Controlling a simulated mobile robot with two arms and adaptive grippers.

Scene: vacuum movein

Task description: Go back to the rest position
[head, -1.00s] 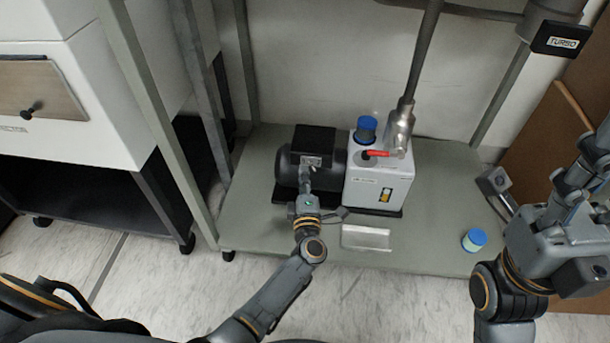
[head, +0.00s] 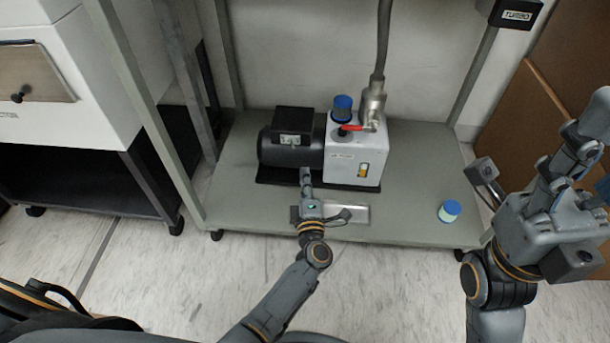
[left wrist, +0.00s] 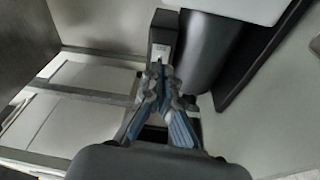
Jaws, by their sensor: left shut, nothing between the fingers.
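The vacuum pump has a black motor (head: 285,155) and a white body (head: 352,163), and stands on the grey lower shelf (head: 410,195). My left gripper (head: 305,173) is shut and empty, just in front of the motor in the head view; I cannot tell whether it touches. In the left wrist view its blue-grey fingers (left wrist: 157,72) are together, pointing toward a dark box with a pale plate (left wrist: 160,48). My right gripper (head: 585,140) is raised at the right, clear of the shelf; its fingers overlap, so its opening is unclear.
A silver tray (head: 350,213) lies partly behind my left wrist. A blue-capped jar (head: 449,211) stands near the shelf's front right. Frame posts (head: 165,130) stand at left; brown panels (head: 550,130) lean at right.

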